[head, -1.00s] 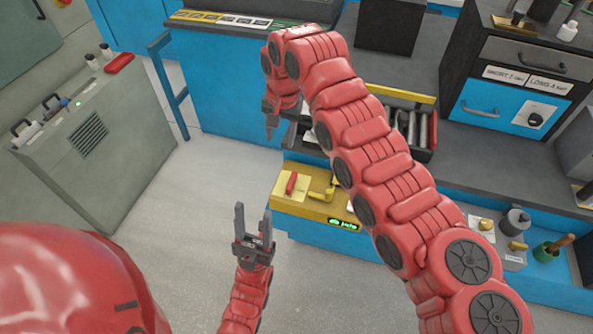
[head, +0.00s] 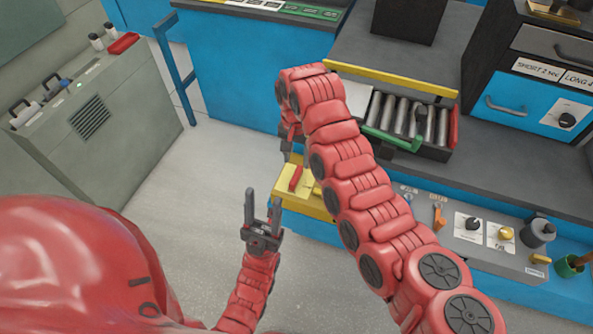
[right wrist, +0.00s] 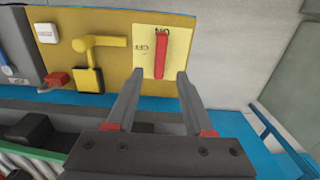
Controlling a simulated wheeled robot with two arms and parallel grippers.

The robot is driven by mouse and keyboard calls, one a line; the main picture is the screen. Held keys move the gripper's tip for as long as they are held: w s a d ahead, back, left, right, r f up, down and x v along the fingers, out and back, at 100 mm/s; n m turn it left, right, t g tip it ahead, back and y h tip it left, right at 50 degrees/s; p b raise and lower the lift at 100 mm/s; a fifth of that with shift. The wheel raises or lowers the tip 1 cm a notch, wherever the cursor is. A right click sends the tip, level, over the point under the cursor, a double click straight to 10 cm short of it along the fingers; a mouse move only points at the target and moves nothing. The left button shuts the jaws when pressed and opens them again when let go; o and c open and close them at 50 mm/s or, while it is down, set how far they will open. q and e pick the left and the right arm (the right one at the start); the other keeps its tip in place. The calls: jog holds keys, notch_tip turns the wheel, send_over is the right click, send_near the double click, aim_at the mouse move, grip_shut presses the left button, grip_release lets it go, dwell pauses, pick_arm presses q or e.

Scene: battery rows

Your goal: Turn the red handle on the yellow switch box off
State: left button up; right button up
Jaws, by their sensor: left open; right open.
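The yellow switch box (head: 312,205) stands at the blue bench's left end, partly hidden by my right arm in the head view. Its red handle (head: 296,178) also shows in the right wrist view (right wrist: 160,54), on a pale yellow plate with small lettering. My right gripper (right wrist: 155,80) is open, its fingertips just short of the plate with the red handle between their lines; I cannot tell if they touch. In the head view this gripper (head: 287,155) is mostly hidden behind its arm. My left gripper (head: 262,205) is open and empty, left of the box over the floor.
A yellow lever (right wrist: 100,45) sits beside the red handle. An open drawer (head: 408,122) of grey cylinders lies behind my right arm. Knobs on a grey panel (head: 480,240) are at right. A grey cabinet (head: 100,135) stands at left, with clear floor (head: 195,180) between.

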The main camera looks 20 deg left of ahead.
aim_at(297, 173)
notch_tip(297, 173, down, 7)
jog(key=shift+r+p, duration=0.15)
jog(key=shift+p, duration=0.4)
jog(key=shift+c, duration=0.3)
grip_shut()
